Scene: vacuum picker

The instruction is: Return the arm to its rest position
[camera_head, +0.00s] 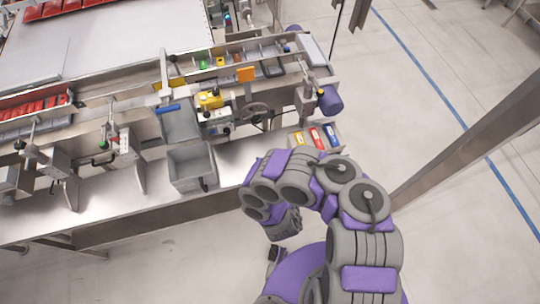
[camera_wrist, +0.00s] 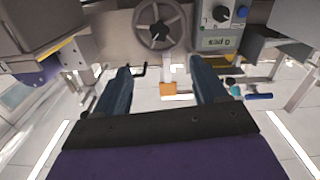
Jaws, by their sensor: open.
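My arm (camera_head: 342,182), grey with purple covers, is folded over the floor just in front of the machine's near edge in the head view. Its end bends down, and my gripper is mostly hidden behind the arm links there, with only dark parts showing. In the wrist view my gripper (camera_wrist: 160,66) shows two dark blue fingers spread wide apart.
The machine's steel frame (camera_head: 120,210) stands close ahead and left. A steel beam (camera_head: 465,150) stands right. Floor between is clear.

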